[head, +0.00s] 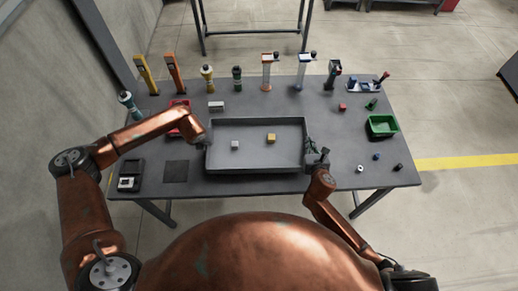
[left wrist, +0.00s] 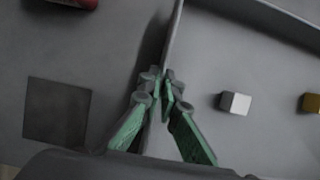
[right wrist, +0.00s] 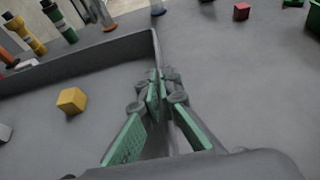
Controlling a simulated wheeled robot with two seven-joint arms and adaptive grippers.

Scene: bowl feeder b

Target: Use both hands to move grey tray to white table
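The grey tray (head: 256,171) is a shallow rectangular tray on the dark grey table, level in the head view. It holds a small white cube (head: 235,145) and a yellow cube (head: 271,138). My left gripper (left wrist: 160,82) straddles the tray's left wall, its green-padded fingertips closed together on it. My right gripper (right wrist: 163,82) likewise has its fingertips pinched on the tray's right wall; it shows in the head view too (head: 312,149). I cannot pick out a white table in these views.
Several bottles and tools stand along the table's back edge. A green bin (head: 382,126) is at right. A red box (head: 180,118) and a dark square pad (head: 176,171) lie left of the tray. Another table frame (head: 252,34) stands behind.

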